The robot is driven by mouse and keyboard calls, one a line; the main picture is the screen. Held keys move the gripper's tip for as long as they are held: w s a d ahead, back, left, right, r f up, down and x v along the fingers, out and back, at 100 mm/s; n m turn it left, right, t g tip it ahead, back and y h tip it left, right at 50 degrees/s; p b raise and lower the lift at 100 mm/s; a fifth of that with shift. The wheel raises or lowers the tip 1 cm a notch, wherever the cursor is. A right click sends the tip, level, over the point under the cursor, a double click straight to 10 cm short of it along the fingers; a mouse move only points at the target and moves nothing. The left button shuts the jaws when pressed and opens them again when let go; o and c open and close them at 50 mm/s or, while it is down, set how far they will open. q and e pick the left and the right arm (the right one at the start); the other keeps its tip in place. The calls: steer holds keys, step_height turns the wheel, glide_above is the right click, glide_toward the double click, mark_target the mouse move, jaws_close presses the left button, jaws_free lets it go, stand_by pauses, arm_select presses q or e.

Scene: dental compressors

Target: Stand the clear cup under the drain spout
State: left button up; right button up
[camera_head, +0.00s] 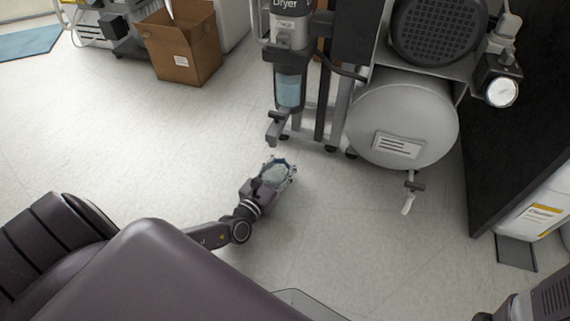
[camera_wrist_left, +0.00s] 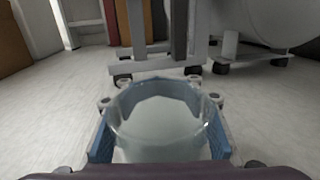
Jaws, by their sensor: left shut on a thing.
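My left gripper (camera_head: 280,167) is shut on the clear cup (camera_head: 275,175), low over the floor. In the left wrist view the cup (camera_wrist_left: 160,125) sits upright between the blue pads of the gripper (camera_wrist_left: 158,112), its round rim facing up. A grey drain spout (camera_head: 274,130) hangs below the dryer's clear bowl (camera_head: 289,90), beyond the cup and apart from it. Another drain valve with a pale outlet (camera_head: 408,203) hangs under the tank, to the right. I cannot tell whether the cup touches the floor. My right gripper does not show.
The compressor tank (camera_head: 405,120) and its wheeled frame stand behind the cup. A cardboard box (camera_head: 182,45) stands at the back left. A dark panel (camera_head: 520,120) and a white container (camera_head: 541,210) are at the right. The floor around the cup is clear.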

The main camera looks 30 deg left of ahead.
mark_target(268, 183)
arm_select(q)
steer(key=o, duration=1.5)
steer(key=shift+s+r, duration=0.1)
steer(key=s+p, duration=0.5)
steer(key=s, duration=0.5)
steer(key=shift+s+d+r, duration=0.1)
steer(key=shift+s+d, duration=0.05)
steer(key=shift+s, duration=0.75)
